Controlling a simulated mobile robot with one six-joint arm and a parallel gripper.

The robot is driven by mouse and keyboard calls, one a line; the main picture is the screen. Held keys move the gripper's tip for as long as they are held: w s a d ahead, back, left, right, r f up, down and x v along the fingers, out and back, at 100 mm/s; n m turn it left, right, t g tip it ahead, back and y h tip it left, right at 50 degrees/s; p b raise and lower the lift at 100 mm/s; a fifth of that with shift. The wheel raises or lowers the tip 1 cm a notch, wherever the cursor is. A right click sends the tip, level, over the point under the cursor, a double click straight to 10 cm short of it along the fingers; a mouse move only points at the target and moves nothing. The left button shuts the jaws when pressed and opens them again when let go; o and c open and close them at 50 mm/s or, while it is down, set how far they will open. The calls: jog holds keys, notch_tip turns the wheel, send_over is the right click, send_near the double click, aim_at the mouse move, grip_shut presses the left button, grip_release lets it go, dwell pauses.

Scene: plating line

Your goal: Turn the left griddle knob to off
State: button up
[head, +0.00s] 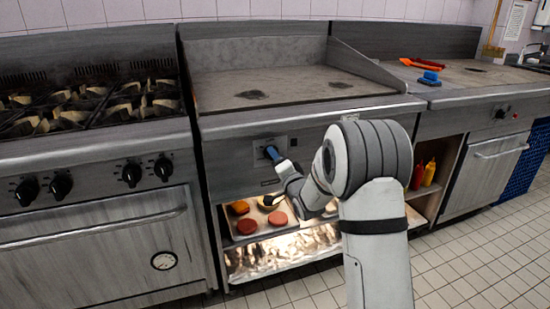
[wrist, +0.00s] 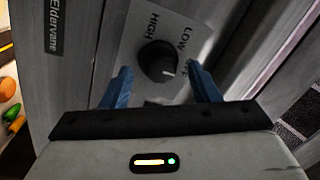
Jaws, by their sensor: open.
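The left griddle knob (wrist: 157,58) is round and black, on a pale plate marked HIGH and LOW, with a further label partly hidden by a finger. Its white mark points to the lower right in the wrist view. My gripper (wrist: 160,72) is open, with one blue finger on each side of the knob and a visible gap on both sides. In the head view my gripper (head: 271,153) is at the plate (head: 283,143) on the left griddle's front panel, and the knob is hidden there.
A stove with several black knobs (head: 131,174) stands left. Below the panel, an open shelf holds a tray (head: 238,237) with patties and other food. Another griddle knob (head: 501,113) is at right. Sauce bottles (head: 429,172) stand in an open bay. The tiled floor is clear.

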jog(key=v, duration=0.6)
jog(key=shift+p, duration=0.4)
jog(key=shift+s, duration=0.1)
jog(key=shift+r, duration=0.15)
jog(key=s+d+r+n+g+h+p, duration=0.2)
jog(key=s+d+r+g+h+p, duration=0.1)
jog(key=s+r+p, duration=0.3)
jog(key=s+d+r+n+g+h+p, duration=0.1)
jog(key=s+d+r+g+h+p, duration=0.15)
jog(key=s+r+p, duration=0.45)
jog(key=s+r+n+g+p, duration=0.3)
jog(key=s+r+g+p, duration=0.2)
jog(key=s, duration=0.7)
jog(key=s+r+n+g+p, duration=0.3)
jog(key=s+r+g+p, duration=0.2)
jog(key=s, duration=0.8)
notch_tip(320, 180, up, 3)
jog(key=p, duration=0.3)
jog(key=shift+s+d+h+p, duration=0.25)
jog(key=shift+h+p, duration=0.1)
jog(key=shift+d+f, duration=0.1)
jog(key=shift+f, duration=0.05)
